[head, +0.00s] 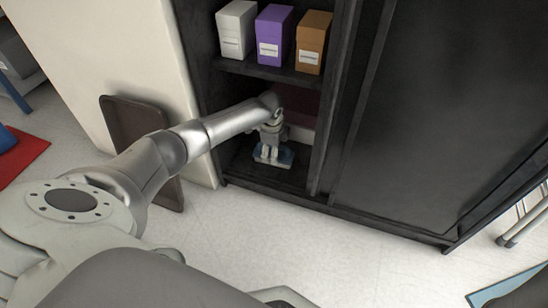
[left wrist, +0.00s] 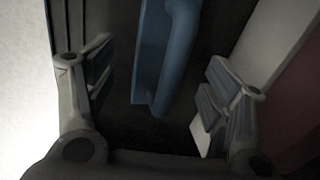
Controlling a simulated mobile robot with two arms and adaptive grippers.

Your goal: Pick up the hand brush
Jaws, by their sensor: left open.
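The blue hand brush (head: 287,158) lies on the floor of the dark cabinet's lower compartment, partly hidden behind my left gripper. My left gripper (head: 268,153) reaches into the compartment and points down over the brush. In the left wrist view, my left gripper (left wrist: 158,72) is open, with one finger on each side of the blue brush (left wrist: 172,60). The fingers stand apart from the brush, with a gap on both sides. The brush's upper end runs out of the picture, and its bristles cannot be made out. My right gripper is not in view.
White (head: 236,30), purple (head: 273,35) and brown (head: 312,42) boxes stand on the shelf above my left forearm. The cabinet's closed dark door (head: 450,110) is to the right. A brown panel (head: 135,120) leans against the pale wall at left. The floor in front is clear.

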